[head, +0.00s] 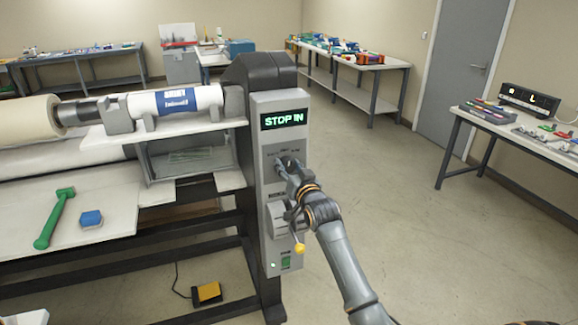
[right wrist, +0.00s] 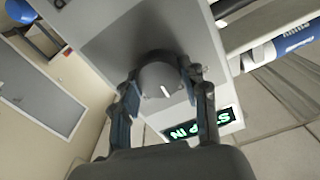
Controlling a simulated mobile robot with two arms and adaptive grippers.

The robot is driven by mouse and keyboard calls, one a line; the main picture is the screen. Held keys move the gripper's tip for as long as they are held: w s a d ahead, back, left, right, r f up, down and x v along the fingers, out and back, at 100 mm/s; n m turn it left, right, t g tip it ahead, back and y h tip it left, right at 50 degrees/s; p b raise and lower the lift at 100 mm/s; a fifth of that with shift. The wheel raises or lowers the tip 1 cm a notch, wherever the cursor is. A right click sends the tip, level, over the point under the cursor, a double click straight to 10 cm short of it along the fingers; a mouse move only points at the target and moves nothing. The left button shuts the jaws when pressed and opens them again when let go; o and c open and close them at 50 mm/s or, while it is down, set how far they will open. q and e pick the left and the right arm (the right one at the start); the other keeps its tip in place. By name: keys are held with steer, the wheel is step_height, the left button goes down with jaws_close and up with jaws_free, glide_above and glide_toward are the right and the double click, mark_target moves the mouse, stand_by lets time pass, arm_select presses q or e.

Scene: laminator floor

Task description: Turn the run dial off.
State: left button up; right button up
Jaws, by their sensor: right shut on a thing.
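The run dial (right wrist: 157,78) is a dark grey round knob with a white mark on the front panel of the laminator (head: 262,200). My right gripper (head: 287,164) is at the upper part of that panel. In the right wrist view its two fingers (right wrist: 160,72) are on either side of the dial and shut on it. The gripper mostly hides the dial in the head view. The panel's display (head: 284,119) reads "STOP IN" in green; it shows upside down in the right wrist view (right wrist: 202,124). My left gripper is not in view.
Below the dial are a grey round part (head: 277,219), a yellow-knobbed lever (head: 299,248) and a green switch (head: 286,263). A yellow pedal (head: 207,293) is on the floor. Floor to the right is clear.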

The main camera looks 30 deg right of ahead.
steer(key=shift+f+n, duration=0.1)
steer(key=shift+n, duration=0.2)
steer(key=o, duration=1.1)
steer(key=shift+o, duration=0.2)
steer(key=v, duration=1.2)
steer(key=shift+f, duration=0.1)
